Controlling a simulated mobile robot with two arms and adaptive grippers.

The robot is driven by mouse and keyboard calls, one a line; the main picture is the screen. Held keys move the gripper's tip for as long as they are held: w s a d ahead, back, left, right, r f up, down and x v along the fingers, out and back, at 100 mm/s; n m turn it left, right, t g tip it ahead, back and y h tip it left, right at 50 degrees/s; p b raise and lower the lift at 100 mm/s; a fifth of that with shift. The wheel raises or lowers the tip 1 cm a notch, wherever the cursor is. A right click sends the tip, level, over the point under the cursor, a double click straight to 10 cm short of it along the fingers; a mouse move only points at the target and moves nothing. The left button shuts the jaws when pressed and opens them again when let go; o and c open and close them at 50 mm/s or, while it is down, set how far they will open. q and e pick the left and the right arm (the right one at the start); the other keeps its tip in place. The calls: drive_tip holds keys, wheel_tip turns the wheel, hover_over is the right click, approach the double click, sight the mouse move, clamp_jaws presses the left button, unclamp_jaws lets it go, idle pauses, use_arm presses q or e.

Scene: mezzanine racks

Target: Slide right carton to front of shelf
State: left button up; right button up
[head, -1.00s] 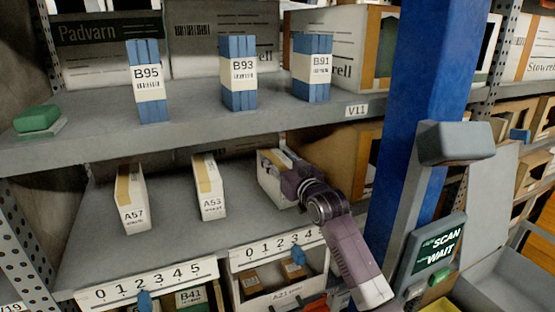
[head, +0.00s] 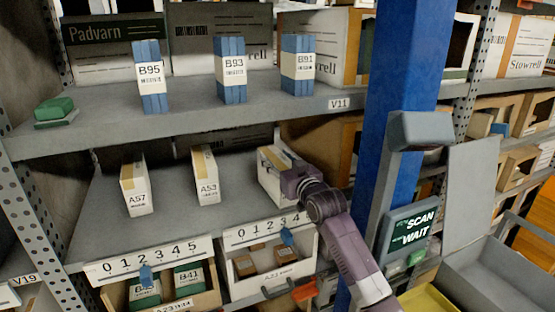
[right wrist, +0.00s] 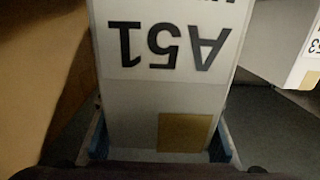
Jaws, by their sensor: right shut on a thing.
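The right carton (head: 269,182), white with a tan stripe, stands on the middle shelf, right of the cartons A53 (head: 207,190) and A57 (head: 138,198). In the right wrist view it fills the middle, with its A51 label (right wrist: 170,45) upside down. My right gripper (head: 292,172) is shut on this carton. Its fingers (right wrist: 160,152) show on both sides of the carton in the wrist view. The arm hides part of the carton in the head view. My left gripper is not in view.
The shelf (head: 100,215) has bare room in front of the cartons. A blue post (head: 402,65) stands close right of my arm. Above, the upper shelf (head: 190,115) holds blue cartons B95, B93 and B91. Bins with number strips (head: 145,262) sit below.

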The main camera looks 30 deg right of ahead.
drive_tip(key=o, duration=1.6)
drive_tip(key=shift+s, duration=0.1)
drive_tip(key=s, duration=1.1)
drive_tip(key=shift+s+a, duration=0.15)
drive_tip(key=shift+s, duration=0.25)
